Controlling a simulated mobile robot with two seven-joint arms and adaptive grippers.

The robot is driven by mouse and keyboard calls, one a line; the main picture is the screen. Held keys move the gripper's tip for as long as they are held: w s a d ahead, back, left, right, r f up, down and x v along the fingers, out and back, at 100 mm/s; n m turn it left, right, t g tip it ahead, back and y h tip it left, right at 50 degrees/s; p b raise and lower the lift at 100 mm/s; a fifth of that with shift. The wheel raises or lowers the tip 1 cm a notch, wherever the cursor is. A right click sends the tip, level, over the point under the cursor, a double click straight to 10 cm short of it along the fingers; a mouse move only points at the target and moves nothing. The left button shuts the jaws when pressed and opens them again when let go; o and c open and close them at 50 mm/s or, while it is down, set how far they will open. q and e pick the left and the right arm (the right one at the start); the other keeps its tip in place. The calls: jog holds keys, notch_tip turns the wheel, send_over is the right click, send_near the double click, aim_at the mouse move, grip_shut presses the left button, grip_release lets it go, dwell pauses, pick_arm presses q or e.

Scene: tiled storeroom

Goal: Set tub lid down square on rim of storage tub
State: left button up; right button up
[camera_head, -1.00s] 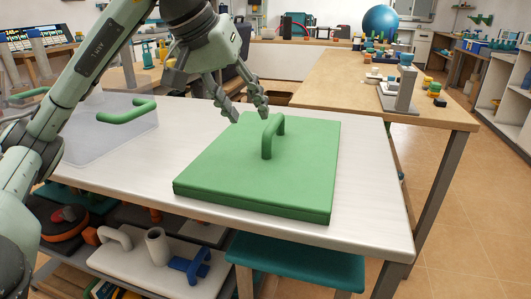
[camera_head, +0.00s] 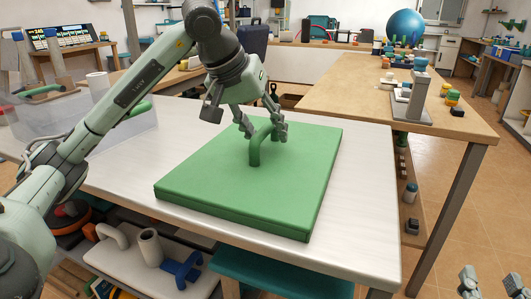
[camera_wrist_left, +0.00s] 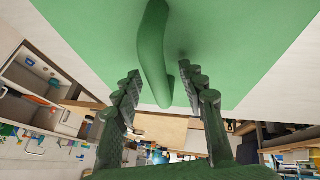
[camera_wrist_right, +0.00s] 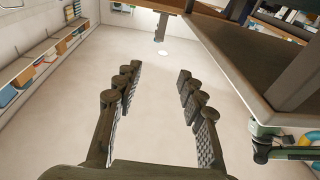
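The green square tub lid (camera_head: 215,190) lies flat on the white table, with its arched green handle (camera_head: 255,152) standing up. It also fills the upper part of the left wrist view (camera_wrist_left: 235,50). My left gripper (camera_head: 262,130) is open above the lid, its fingertips on either side of the handle. In the left wrist view the handle (camera_wrist_left: 152,50) lies between the open fingers, with gaps showing. The translucent storage tub (camera_head: 130,138) stands at the table's left, partly hidden by my left arm. My right gripper (camera_head: 492,284) is open and empty, low at the right over the floor.
A wooden bench (camera_head: 350,80) with small stacked parts stands behind and right. A lower shelf under the white table (camera_head: 355,225) holds a pale tray (camera_head: 125,265) and parts. The table is bare right of the lid. Tiled floor (camera_head: 490,200) is open at right.

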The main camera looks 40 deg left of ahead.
pick_arm(q)
grip_shut()
dwell(0.3)
